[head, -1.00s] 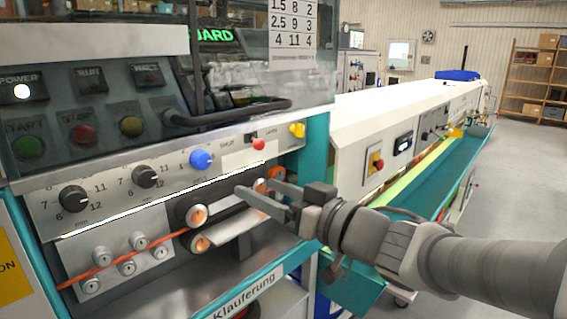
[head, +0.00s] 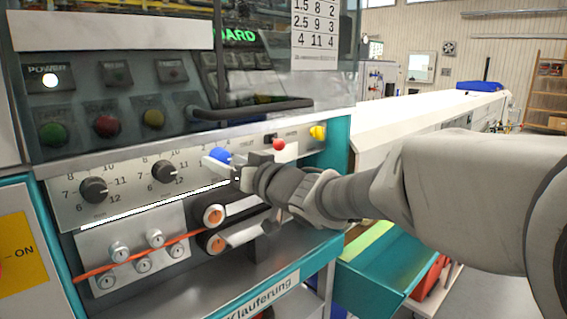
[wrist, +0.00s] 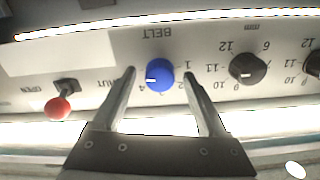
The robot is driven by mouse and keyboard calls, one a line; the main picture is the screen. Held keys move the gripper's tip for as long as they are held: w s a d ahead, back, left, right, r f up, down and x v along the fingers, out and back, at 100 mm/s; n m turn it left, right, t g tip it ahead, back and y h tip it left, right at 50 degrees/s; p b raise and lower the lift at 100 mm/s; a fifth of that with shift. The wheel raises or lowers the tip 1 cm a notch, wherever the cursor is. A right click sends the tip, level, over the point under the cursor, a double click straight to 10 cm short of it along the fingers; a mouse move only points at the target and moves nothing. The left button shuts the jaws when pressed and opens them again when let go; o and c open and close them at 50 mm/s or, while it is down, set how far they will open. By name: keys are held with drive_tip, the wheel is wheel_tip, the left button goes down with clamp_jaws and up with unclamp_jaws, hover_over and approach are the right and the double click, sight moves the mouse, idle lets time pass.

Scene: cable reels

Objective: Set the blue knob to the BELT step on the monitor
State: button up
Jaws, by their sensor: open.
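The blue knob (wrist: 160,76) sits on the grey control panel under the word BELT, which appears upside down in the wrist view. Its white mark points left, close to the 4; a 1 and a 2 show on its right. My gripper (wrist: 160,80) is open, one finger on each side of the knob, with gaps showing; I cannot tell how far the tips reach along it. In the head view the knob (head: 220,155) is partly hidden by my gripper (head: 226,168). The monitor (head: 240,45) is dark with green letters ending in ARD; no BELT step is readable.
Black knobs (head: 163,171) (wrist: 248,68) sit beside the blue one. A red-tipped lever (head: 279,144) (wrist: 58,108) and a yellow knob (head: 318,132) are on its other side. A black handle bar (head: 255,107) sticks out above. Orange-cored rollers (head: 214,214) are below.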

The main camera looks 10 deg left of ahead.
clamp_jaws()
idle(0.5)
drive_tip(key=shift+n, duration=0.3)
drive_tip(key=n+b, duration=0.1)
drive_tip(key=n, duration=0.3)
drive_tip(key=shift+w+f+b, duration=0.1)
drive_tip(key=shift+b, duration=0.3)
drive_tip(key=n+b, duration=0.2)
drive_tip(key=n, duration=0.3)
drive_tip(key=shift+n, duration=0.3)
unclamp_jaws()
